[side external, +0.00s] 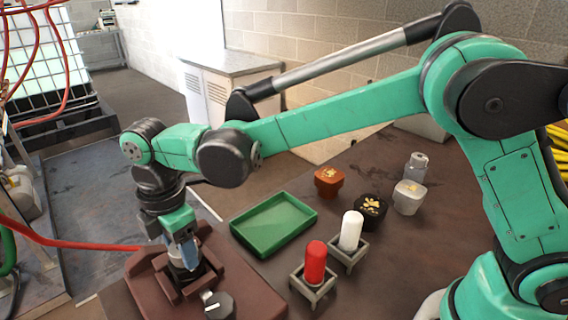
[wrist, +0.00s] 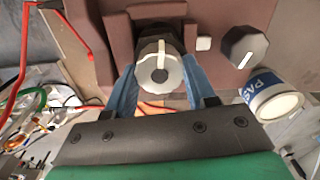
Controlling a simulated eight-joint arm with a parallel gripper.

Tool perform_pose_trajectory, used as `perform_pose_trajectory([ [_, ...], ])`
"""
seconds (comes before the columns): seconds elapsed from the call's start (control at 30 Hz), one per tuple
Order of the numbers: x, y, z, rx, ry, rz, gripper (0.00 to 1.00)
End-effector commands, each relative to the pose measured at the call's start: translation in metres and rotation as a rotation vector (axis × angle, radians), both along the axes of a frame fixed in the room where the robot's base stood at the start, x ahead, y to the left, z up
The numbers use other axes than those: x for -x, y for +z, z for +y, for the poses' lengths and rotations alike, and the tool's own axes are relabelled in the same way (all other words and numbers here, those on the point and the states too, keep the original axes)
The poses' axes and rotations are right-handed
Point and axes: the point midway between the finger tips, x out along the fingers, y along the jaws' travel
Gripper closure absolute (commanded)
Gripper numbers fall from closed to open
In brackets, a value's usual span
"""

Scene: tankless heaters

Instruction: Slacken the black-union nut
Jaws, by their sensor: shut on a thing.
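A pale grey nut (wrist: 160,73) with a light index stripe sits on a dark union body (wrist: 160,38) in the brown fixture (wrist: 118,30). My gripper (wrist: 158,88) has its blue fingers on either side of this nut and is shut on it. In the side view, my gripper (side external: 184,254) points down over the fixture (side external: 252,298), with the pale nut (side external: 175,259) mostly hidden by the fingers. A black knob (wrist: 245,46) with a white stripe stands to the right of the nut and apart from it; it also shows in the side view (side external: 219,305).
A cup marked "PAS" (wrist: 274,98) is close right of my gripper. A green tray (side external: 273,226), a red cylinder (side external: 315,262) and a white cylinder (side external: 351,231) in stands, and several pots (side external: 370,211) stand on the brown table. A red hose (side external: 80,244) runs at left.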

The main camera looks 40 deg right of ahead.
Motion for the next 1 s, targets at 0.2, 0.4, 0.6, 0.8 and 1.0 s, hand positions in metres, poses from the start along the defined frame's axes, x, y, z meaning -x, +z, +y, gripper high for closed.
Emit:
perform_pose_trajectory([
  [0.2, 0.0, 0.0, 0.0, 0.0, -0.001, 0.0, 0.19],
  [0.4, 0.0, 0.0, 0.0, 0.0, -0.001, 0.0, 0.19],
  [0.6, 0.0, 0.017, 0.0, 0.0, -0.001, 0.0, 0.19],
  [0.8, 0.0, 0.045, 0.0, 0.0, -0.001, 0.0, 0.19],
  [1.0, 0.0, 0.056, 0.0, 0.0, -0.001, 0.0, 0.19],
])
